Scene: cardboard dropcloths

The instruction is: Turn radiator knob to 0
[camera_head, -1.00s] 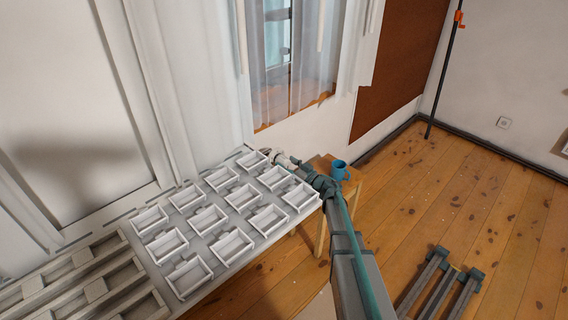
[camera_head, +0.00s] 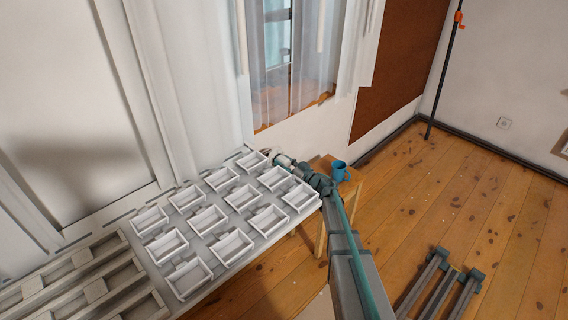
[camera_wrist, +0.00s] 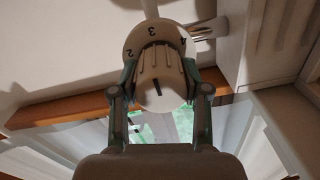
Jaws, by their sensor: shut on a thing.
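The radiator knob (camera_wrist: 160,75) is white and ribbed, with a dark mark on its end face. Behind it a pale collar (camera_wrist: 152,31) carries the numbers 2, 3 and 4, with 3 near the top middle in the wrist view. My gripper (camera_wrist: 161,92) has one finger on each side of the knob and is shut on it. In the head view my gripper (camera_head: 285,160) is small, at the far end of the white radiator (camera_head: 312,200). The knob cannot be made out clearly there. I cannot see the 0 mark.
A wooden stool (camera_head: 322,170) with a blue mug (camera_head: 338,169) on it stands close beside my arm. White trays sit along the radiator top. A curtained window (camera_head: 285,70) is behind.

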